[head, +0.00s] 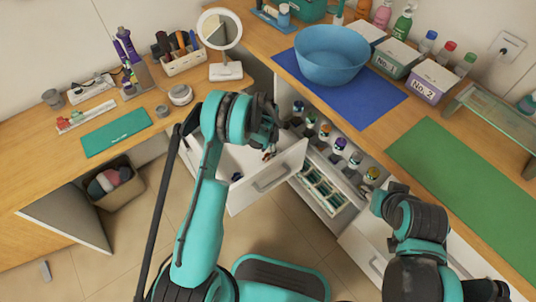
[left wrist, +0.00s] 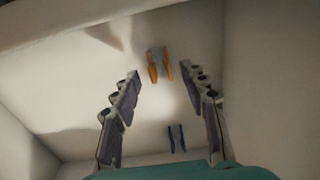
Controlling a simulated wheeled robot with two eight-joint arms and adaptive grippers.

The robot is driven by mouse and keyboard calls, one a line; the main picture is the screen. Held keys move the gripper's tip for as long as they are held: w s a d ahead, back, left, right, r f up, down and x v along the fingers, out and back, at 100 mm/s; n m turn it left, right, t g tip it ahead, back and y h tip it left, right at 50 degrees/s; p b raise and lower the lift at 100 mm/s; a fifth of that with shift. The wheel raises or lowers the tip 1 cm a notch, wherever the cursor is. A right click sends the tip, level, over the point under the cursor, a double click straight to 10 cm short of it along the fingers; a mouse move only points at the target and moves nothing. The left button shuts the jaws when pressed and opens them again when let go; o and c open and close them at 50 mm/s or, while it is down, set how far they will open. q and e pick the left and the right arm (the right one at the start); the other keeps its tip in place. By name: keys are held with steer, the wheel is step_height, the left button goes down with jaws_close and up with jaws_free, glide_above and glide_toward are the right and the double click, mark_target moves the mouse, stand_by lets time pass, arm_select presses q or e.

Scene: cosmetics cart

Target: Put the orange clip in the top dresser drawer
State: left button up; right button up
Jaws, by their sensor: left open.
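The top dresser drawer (head: 278,176) is pulled out, a white box with a bar handle on its front. My left gripper (head: 268,150) reaches down into it. In the left wrist view my left gripper (left wrist: 166,82) is open, its fingers wide apart. The orange clip (left wrist: 154,72) shows beyond the fingertips, between them in the picture and apart from both, inside the drawer's white walls. A blue clip (left wrist: 176,138) lies on the drawer floor. In the head view the orange clip cannot be made out behind my gripper.
An open compartment with several bottles (head: 340,145) stands right of the drawer. Above are a blue bowl (head: 332,55) on a blue mat and a green mat (head: 460,190). A round mirror (head: 219,30) stands behind my left arm. A basket (head: 115,182) is at left.

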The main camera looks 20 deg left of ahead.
arm_select(q)
step_height(320, 180, up, 9)
steer(key=p, duration=0.3)
step_height(320, 180, up, 12)
steer(key=m+t, duration=0.1)
steer(key=m, duration=0.5)
glide_above(268, 155)
steer(key=s, duration=0.3)
steer(key=s+r+m+t, duration=0.2)
steer(key=s+r+m, duration=0.45)
steer(key=r, duration=0.35)
steer(key=s+r+m+t, duration=0.2)
steer(key=s+m, duration=0.6)
steer(key=s+r+m+t, duration=0.2)
steer(key=s+m, duration=0.6)
steer(key=shift+s+a+r, duration=0.3)
steer(key=shift+r, duration=0.1)
